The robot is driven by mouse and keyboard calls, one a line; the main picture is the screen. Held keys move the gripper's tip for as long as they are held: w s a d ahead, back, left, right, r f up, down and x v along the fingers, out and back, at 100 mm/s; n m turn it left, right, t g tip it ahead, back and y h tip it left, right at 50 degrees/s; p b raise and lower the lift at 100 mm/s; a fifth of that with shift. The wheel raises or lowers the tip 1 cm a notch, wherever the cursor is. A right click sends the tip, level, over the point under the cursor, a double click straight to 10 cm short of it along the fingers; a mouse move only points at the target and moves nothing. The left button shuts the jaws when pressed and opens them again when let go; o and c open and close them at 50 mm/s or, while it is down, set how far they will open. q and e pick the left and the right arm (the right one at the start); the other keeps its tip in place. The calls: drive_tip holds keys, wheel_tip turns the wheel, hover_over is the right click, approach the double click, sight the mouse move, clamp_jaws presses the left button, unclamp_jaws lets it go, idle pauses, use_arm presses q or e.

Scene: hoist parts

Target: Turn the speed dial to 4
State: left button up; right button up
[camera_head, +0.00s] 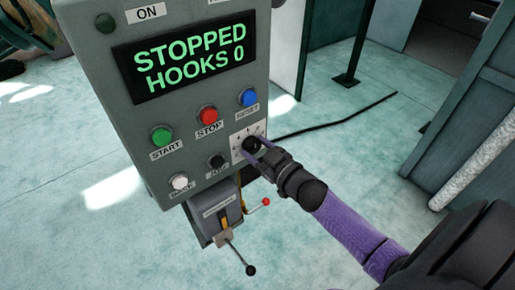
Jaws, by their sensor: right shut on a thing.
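The speed dial (250,143) is a dark knob on a pale marked plate at the lower right of the grey control box (190,120). My right gripper (256,149) comes in from the lower right and is shut on the dial. Its fingers and wrist hide part of the dial and plate, and I cannot read the setting. The display (192,58) reads STOPPED and HOOKS 0 in green letters. My left gripper is not in view.
Green START (162,137), red STOP (208,116) and blue RESET (249,98) buttons sit near the dial. A white button (180,182) and a black one (217,162) are below. Levers with a red knob (266,202) and black knob (250,270) stick out underneath.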

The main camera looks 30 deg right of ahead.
drive_tip(key=shift+r+n+p, duration=0.1)
drive_tip(key=shift+n+p, duration=0.3)
drive_tip(key=shift+n, duration=0.6)
drive_tip(key=n, duration=0.3)
drive_tip(key=shift+p, duration=0.35)
drive_tip(key=shift+n+g, duration=0.3)
drive_tip(key=shift+n, duration=0.8)
drive_tip(key=shift+h, duration=0.3)
drive_tip(key=o, duration=1.3)
drive_tip(key=shift+s, duration=0.1)
